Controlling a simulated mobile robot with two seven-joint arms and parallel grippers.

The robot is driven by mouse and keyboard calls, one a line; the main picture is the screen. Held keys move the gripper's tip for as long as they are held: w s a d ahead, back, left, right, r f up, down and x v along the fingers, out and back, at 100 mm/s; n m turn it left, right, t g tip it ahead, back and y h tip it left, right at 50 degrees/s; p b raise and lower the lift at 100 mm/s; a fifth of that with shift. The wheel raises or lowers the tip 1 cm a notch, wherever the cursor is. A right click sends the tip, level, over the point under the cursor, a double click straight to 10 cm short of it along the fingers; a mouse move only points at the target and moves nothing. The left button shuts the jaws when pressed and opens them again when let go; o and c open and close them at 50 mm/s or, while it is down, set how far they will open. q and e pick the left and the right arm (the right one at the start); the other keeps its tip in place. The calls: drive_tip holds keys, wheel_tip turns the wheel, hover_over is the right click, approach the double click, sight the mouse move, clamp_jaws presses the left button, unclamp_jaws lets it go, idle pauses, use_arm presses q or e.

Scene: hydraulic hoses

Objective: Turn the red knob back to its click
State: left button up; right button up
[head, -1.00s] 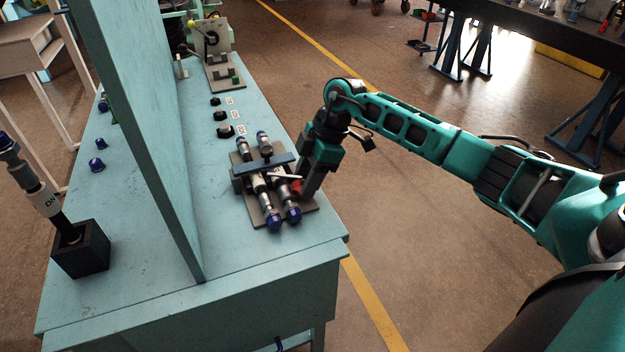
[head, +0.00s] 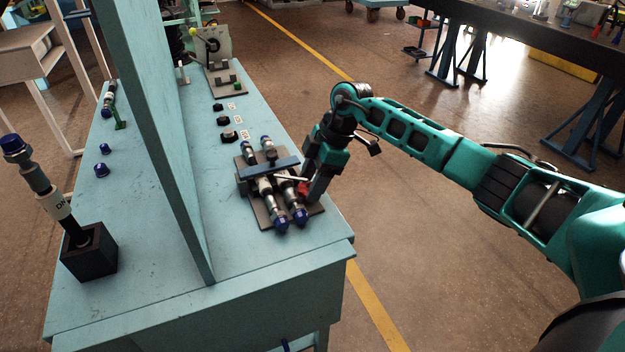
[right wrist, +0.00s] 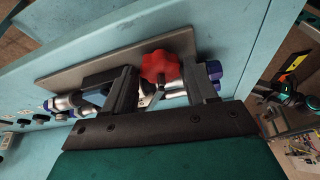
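The red knob (head: 303,188) is on the right side of a hose fixture (head: 262,212) on the bench. It is a lobed knob and shows from above in the right wrist view (right wrist: 160,67). My right gripper (head: 314,194) points down at the fixture's right edge, beside the knob. In the right wrist view my right gripper (right wrist: 160,84) has its fingers wide apart, one on each side of the knob. They look open, with narrow gaps; contact cannot be made out. The fixture holds two hose couplings with blue caps (head: 281,226) under a blue crossbar (head: 268,168). My left gripper is not in view.
A tall teal panel (head: 150,140) divides the bench (head: 250,262). A black block (head: 92,262) holding an upright hose end stands to the left. Several black caps (head: 224,121) lie behind the fixture.

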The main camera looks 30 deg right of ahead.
drive_tip(key=shift+d+r, duration=0.1)
drive_tip(key=shift+r, duration=0.1)
drive_tip(key=v, duration=1.2)
drive_tip(key=shift+d+r, duration=0.15)
drive_tip(key=shift+r, duration=0.1)
drive_tip(key=shift+c, duration=0.2)
